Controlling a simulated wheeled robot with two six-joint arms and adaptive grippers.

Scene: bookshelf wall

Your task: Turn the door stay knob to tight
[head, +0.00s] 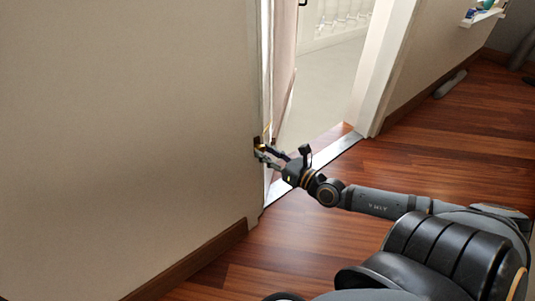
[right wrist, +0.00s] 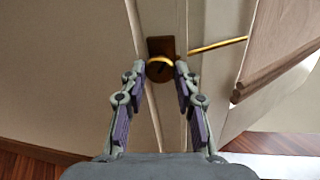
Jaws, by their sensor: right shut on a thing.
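The door stay knob (right wrist: 159,66) is a round brass-coloured piece with a dark face, on a dark brown block (right wrist: 161,45) at the door frame. A thin brass rod (right wrist: 217,45) runs from near the block toward the door. My right gripper (right wrist: 160,72) has its two fingertips at the left and right sides of the knob, shut on it. In the head view, my right gripper (head: 264,153) reaches the frame edge from the right; the knob is small and mostly hidden there. My left gripper is out of view.
The door (head: 284,45) stands open in the doorway, with its wooden edge (right wrist: 275,55) close to the right of the gripper. A metal threshold (head: 326,144) crosses the floor. A beige wall (head: 120,120) fills the left. The wooden floor (head: 440,150) has free room.

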